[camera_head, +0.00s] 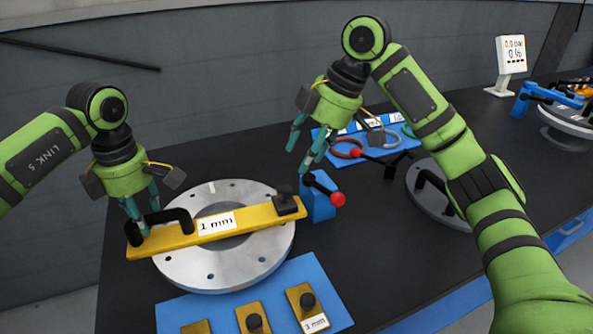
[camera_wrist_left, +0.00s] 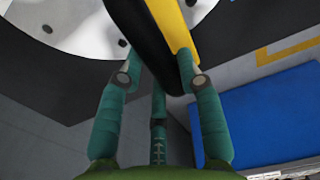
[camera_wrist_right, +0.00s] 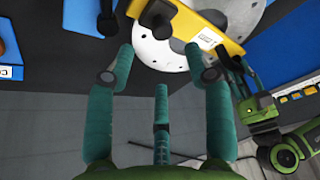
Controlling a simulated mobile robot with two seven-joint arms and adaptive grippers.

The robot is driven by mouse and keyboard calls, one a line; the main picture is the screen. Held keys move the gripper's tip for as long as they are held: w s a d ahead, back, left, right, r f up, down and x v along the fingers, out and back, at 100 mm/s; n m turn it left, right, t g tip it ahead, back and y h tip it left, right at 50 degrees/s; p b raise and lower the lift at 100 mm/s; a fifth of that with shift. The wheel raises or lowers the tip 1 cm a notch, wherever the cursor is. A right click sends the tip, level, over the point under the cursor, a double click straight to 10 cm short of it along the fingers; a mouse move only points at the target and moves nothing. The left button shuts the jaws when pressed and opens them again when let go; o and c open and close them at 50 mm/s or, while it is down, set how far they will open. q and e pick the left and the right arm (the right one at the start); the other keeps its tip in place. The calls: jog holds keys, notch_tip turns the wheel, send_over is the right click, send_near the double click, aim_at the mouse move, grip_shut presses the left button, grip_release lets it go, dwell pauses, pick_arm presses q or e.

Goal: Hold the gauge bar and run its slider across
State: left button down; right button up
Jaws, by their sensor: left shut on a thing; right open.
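The yellow gauge bar (camera_head: 240,222), labelled "1 mm", lies across the round metal flange (camera_head: 220,277). A black handle (camera_head: 165,217) stands on its left end, and the black slider (camera_head: 287,201) sits at its right end. My left gripper (camera_head: 143,226) is shut on the handle; the left wrist view shows the black handle (camera_wrist_left: 150,45) between its fingers. My right gripper (camera_head: 303,162) is open and empty, above and behind the slider end. The right wrist view shows the bar (camera_wrist_right: 190,25) and the slider (camera_wrist_right: 155,14) beyond the fingers, apart from them.
A blue block with a red-knobbed lever (camera_head: 318,203) stands just right of the slider. A blue plate (camera_head: 240,295) with several yellow gauges lies in front. A blue tray (camera_head: 340,151) with rings is behind. A second dark flange (camera_head: 425,205) and a white display (camera_head: 511,55) are at right.

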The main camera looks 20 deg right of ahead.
pick_arm(q)
jog(key=shift+a+f, duration=0.1)
jog(key=shift+a, duration=0.05)
pick_arm(e)
jog(key=v, duration=0.2)
jog(key=shift+s+d+r, duration=0.1)
jog(key=shift+d+r, duration=0.05)
jog(key=shift+r, duration=0.25)
pick_arm(q)
jog(key=c, duration=0.7)
grip_release()
jog(key=shift+w, duration=0.1)
jog(key=shift+c, duration=0.2)
